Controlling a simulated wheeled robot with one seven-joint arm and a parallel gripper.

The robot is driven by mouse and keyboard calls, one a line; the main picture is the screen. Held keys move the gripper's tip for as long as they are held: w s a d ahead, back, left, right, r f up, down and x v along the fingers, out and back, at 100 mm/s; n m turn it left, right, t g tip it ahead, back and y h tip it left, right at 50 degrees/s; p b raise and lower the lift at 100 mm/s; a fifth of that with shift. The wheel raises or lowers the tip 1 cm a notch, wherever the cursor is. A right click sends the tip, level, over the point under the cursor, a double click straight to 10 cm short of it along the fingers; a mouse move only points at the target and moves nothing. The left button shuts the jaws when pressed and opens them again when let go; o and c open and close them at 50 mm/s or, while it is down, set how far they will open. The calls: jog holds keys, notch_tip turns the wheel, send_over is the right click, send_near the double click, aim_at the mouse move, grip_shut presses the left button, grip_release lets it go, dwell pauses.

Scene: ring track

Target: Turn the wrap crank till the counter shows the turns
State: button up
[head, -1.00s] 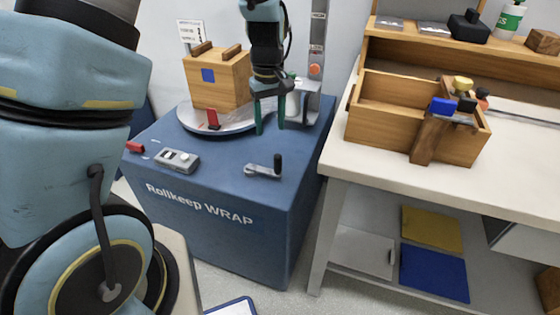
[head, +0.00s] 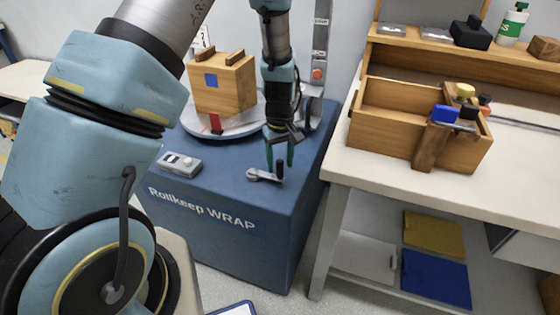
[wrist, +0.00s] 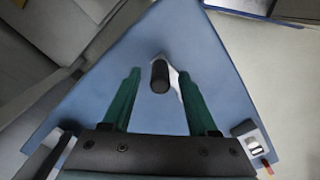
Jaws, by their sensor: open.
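The wrap crank (head: 257,175) lies on top of the blue Rollkeep WRAP cabinet (head: 220,235), near its front right. Its upright black handle (wrist: 160,77) shows in the wrist view between my green fingertips and a little beyond them. My gripper (head: 280,172) points down over the crank, its fingers open on either side of the handle. I cannot tell whether either finger touches it. A grey panel box (head: 180,163) with a pale button lies left of the crank; its counter reading is too small to make out. It also shows in the wrist view (wrist: 252,144).
A wooden box (head: 224,84) with a blue square stands on the round turntable (head: 190,128) behind the crank, with a red piece (head: 215,122) at its front. A white bench (head: 345,157) with an open wooden crate (head: 375,140) stands to the right.

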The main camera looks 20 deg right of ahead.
jog(key=shift+c, duration=0.3)
grip_shut()
dwell(1.1)
